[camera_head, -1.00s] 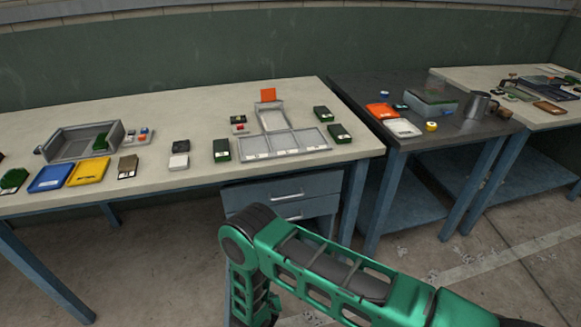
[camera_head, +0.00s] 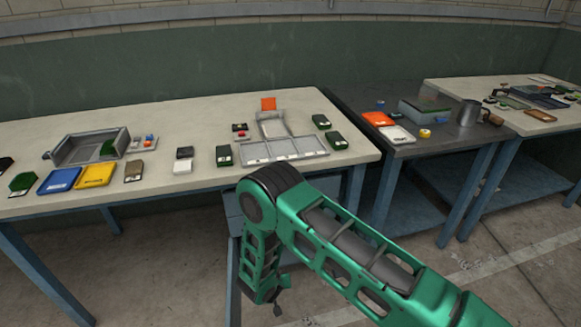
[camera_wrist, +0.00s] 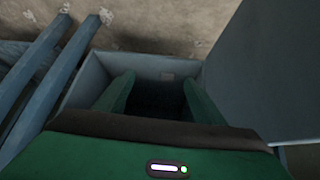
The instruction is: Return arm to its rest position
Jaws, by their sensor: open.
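My green arm reaches in from the lower right in the head view, with its elbow in front of the long table's front edge and its forearm hanging down. My gripper (camera_wrist: 158,98) shows in the wrist view as two green fingers, spread apart with nothing visible between them. Its fingertips are not clear in the head view. Behind the fingers in the wrist view is a blue-grey, box-like frame (camera_wrist: 88,75) with a dark inside; I cannot tell whether the fingers are within it.
A long pale table (camera_head: 215,112) holds a grey bin (camera_head: 85,147), a sectioned tray (camera_head: 285,150) and several small cases. A dark table (camera_head: 455,137) and another pale table (camera_head: 520,122) stand at right. My arm partly covers the blue drawer cabinet (camera_head: 232,207). Concrete floor shows at lower right.

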